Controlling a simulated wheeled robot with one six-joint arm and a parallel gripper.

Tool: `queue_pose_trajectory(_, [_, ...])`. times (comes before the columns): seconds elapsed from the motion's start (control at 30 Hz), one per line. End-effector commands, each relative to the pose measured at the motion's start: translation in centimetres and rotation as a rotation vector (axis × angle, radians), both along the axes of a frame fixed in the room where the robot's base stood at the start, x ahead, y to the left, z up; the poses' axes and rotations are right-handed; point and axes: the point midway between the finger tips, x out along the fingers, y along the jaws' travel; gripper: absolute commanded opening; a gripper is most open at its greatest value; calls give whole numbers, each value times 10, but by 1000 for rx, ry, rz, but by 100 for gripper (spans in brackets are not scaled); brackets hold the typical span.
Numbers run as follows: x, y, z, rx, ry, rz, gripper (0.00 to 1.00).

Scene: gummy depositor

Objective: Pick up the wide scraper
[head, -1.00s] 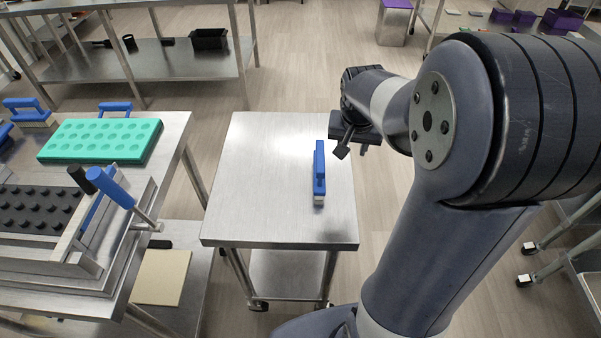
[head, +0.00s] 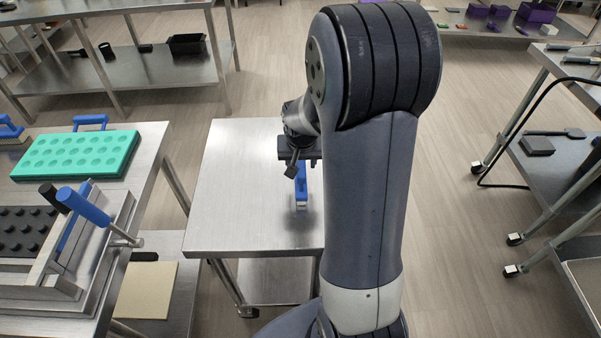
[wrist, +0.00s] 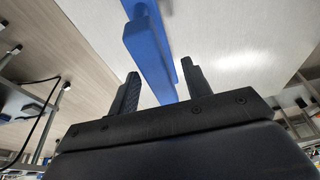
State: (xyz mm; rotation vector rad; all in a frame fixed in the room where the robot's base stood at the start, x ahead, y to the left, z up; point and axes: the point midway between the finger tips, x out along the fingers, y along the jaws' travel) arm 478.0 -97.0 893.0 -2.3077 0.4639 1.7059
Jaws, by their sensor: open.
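The wide scraper (head: 301,186) has a blue handle and a pale lower edge. It sits on the small steel table (head: 232,200), near that table's right side. My gripper (head: 299,166) is over the far part of the scraper in the head view and hides some of it. In the wrist view the blue scraper (wrist: 148,50) runs between the two dark fingers of my gripper (wrist: 160,85), which are apart. I cannot tell from these views whether a finger touches it.
A steel table at left holds a teal mold tray (head: 75,155), a black mold (head: 25,232) and a metal frame with a blue-handled tool (head: 84,206). A cart (head: 560,170) with dark items stands at right. The small table's left half is clear.

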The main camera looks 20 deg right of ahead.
Motion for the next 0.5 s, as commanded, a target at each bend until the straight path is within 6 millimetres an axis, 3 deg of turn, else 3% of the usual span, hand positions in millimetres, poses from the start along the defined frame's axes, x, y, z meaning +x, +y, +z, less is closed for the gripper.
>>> queue_pose_trajectory(0.2, [5,-2,-16,0,-1,0,46])
queue_pose_trajectory(0.43, [6,-2,-17,0,-2,0,46])
queue_pose_trajectory(0.5, [6,-2,-17,0,-2,0,41])
